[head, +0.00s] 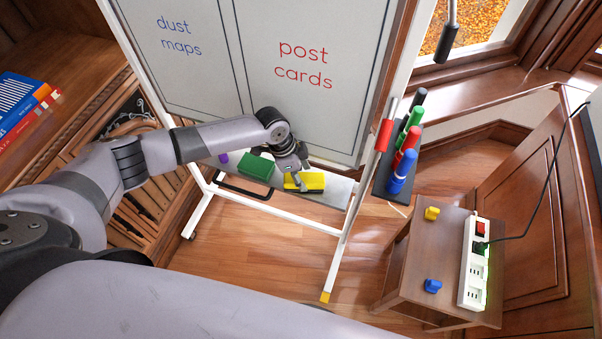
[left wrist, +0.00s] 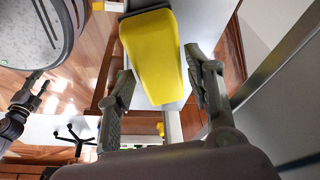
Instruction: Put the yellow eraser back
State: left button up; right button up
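The yellow eraser (head: 311,183) lies on the narrow grey tray (head: 338,190) under the whiteboard, right of a green eraser (head: 256,166). My left gripper (head: 298,180) is over its left part, pointing down. In the left wrist view, the yellow eraser (left wrist: 155,55) is ahead of and between the two spread fingers (left wrist: 160,68). A thin gap seems to show at the right finger; contact at the left finger is unclear.
The whiteboard (head: 310,110) rises right behind the tray. Several markers (head: 402,165) stand in a dark holder at its right. A small table (head: 425,255) with a power strip (head: 474,262) stands at lower right. A purple item (head: 223,157) is on the tray's left.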

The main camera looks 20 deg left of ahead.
pick_arm(q)
jog(key=v, duration=1.2)
dwell(0.3)
